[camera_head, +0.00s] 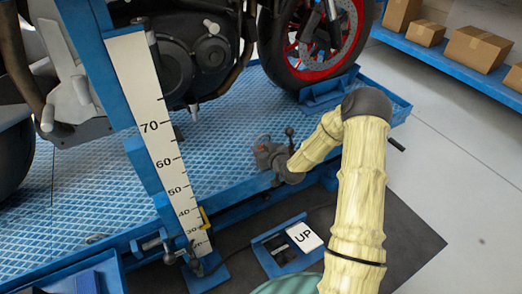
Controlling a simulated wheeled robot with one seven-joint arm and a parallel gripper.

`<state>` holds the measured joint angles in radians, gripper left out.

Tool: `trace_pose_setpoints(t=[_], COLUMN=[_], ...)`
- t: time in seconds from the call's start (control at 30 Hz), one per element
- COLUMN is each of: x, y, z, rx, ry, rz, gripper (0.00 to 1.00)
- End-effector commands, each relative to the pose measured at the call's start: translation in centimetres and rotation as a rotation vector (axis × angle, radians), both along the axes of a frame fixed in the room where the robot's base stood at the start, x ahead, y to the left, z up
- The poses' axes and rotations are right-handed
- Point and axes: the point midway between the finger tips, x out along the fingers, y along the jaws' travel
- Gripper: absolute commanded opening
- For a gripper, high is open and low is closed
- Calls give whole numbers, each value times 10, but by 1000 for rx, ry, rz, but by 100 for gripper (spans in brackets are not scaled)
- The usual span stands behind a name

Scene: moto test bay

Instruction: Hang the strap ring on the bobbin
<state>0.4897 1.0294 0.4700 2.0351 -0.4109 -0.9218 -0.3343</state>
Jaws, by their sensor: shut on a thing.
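My gripper (268,156) is at the end of my cream-sleeved arm, over the near edge of the blue platform. It is small and dark in this view. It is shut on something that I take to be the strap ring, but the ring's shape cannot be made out. A dark upright pin with a round knob (289,132) stands right beside my gripper; I cannot tell whether it belongs to it. I cannot pick out the bobbin with certainty.
A motorcycle with a red-rimmed wheel (312,45) stands on the blue lift platform (110,190). A white height scale (150,115) rises left of my gripper. Cartons (478,48) sit on a blue shelf at top right.

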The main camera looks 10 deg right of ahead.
Motion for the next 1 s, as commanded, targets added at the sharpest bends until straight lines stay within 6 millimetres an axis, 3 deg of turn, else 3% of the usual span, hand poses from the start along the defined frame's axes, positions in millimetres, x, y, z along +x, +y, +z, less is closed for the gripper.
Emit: trace_pose_setpoints(t=[0.27,0.3,0.4,0.8,1.0], x=[0,0,0,0,-24], y=[0,0,0,-1,-6], z=[-4,-3,-3,-5,10], rx=[0,0,0,1,-1], ry=[0,0,0,0,4], rz=[0,0,0,-1,2], gripper=[6,38,54,54,54])
